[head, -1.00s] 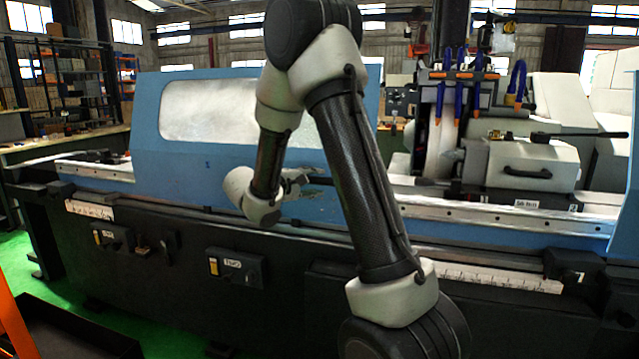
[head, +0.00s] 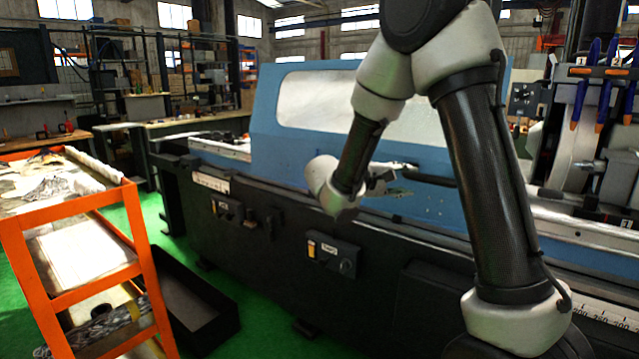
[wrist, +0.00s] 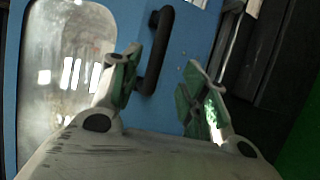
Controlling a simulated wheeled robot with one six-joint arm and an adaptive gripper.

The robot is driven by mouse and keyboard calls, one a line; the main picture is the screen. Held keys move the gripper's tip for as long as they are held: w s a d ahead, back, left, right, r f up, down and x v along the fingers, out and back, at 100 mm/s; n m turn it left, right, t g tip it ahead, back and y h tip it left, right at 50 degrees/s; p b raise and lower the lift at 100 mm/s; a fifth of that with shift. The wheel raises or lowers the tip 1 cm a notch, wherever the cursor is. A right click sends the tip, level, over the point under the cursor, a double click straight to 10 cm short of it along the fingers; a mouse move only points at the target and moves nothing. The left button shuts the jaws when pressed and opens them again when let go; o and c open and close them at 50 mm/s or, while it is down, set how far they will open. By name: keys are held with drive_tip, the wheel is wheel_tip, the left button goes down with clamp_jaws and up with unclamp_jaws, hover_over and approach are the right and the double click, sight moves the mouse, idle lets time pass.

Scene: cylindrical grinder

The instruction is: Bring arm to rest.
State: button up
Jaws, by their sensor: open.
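My arm reaches across the right half of the head view, in front of the grinder. My gripper (head: 392,184) is in front of the blue sliding door (head: 265,120), partly hidden by my own wrist. In the wrist view my gripper (wrist: 160,85) shows two fingers with green pads, spread apart with nothing between them. The black door handle (wrist: 158,50) appears beyond the fingers, near the left one. Whether any finger touches the handle or the door cannot be told.
An orange cart (head: 75,290) with cluttered shelves stands at the left. A black open tray (head: 195,305) lies on the green floor beside it. The grinder's dark base (head: 285,235) has control boxes on its front. Grinding wheel parts (head: 575,130) are at the right.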

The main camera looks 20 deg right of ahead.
drive_tip(key=s+f+g+y, duration=0.3)
drive_tip(key=s+y, duration=0.1)
drive_tip(key=s, duration=0.4)
drive_tip(key=s+f+g+y, duration=0.3)
drive_tip(key=s, duration=0.5)
drive_tip(key=s+a+r+m+t+y, duration=0.2)
drive_tip(key=s+r+t+y, duration=0.1)
drive_tip(key=s, duration=0.3)
drive_tip(key=s+a+r+m+t+y, duration=0.1)
drive_tip(key=s+a+r+t+y, duration=0.2)
drive_tip(key=s, duration=0.4)
drive_tip(key=shift+a+r+m+y, duration=0.2)
drive_tip(key=shift+r+m+y, duration=0.2)
drive_tip(key=shift+r+y, duration=0.6)
